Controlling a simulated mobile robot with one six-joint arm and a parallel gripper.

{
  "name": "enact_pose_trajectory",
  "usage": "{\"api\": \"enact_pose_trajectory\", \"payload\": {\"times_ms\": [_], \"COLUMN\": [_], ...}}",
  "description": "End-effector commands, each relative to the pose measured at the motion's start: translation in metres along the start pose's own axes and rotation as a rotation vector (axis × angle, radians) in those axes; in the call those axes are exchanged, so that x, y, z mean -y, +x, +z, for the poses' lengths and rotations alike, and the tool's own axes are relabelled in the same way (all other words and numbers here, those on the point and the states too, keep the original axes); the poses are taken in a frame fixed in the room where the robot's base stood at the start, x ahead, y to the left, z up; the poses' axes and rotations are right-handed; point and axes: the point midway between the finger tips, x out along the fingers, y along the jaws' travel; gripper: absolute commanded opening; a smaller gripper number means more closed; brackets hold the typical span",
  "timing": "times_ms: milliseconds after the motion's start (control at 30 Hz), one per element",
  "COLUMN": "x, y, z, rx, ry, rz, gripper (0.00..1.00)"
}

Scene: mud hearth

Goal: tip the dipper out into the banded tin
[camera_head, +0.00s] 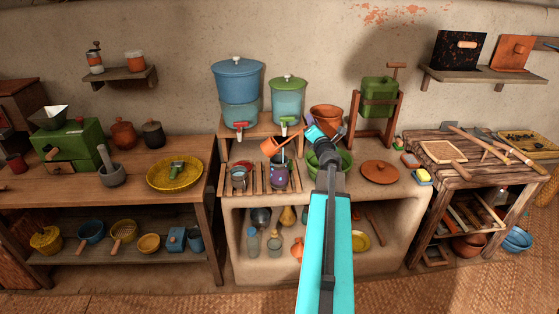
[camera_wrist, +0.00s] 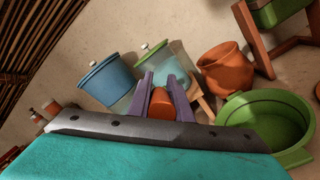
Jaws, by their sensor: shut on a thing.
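The orange dipper (camera_head: 271,147) is in my gripper (camera_head: 302,131), held up in front of the water dispensers and above the slatted rack. In the wrist view the dipper (camera_wrist: 162,103) shows between two purple fingers, which are shut on it. Its cup looks tilted in the head view; its contents cannot be seen. A small greyish vessel (camera_head: 239,178), perhaps the banded tin, stands on the rack below and left of the dipper; its bands are too small to be sure. A purple vessel (camera_head: 279,178) stands to its right.
A blue dispenser (camera_head: 238,80) and a green-lidded one (camera_head: 288,100) stand behind on a stand. A green basin (camera_head: 343,163) and an orange pot (camera_head: 327,115) are to the right. The slatted rack (camera_head: 259,190) lies at the counter's front left.

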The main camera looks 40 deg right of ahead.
Motion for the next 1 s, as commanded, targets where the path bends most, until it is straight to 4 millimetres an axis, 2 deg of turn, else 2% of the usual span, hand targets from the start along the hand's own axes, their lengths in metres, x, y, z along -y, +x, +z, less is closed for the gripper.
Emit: {"api": "enact_pose_trajectory", "payload": {"times_ms": [1000], "x": [0.011], "y": [0.000], "z": [0.001], "rx": [0.002], "ry": [0.068], "rz": [-0.004], "gripper": [0.00]}}
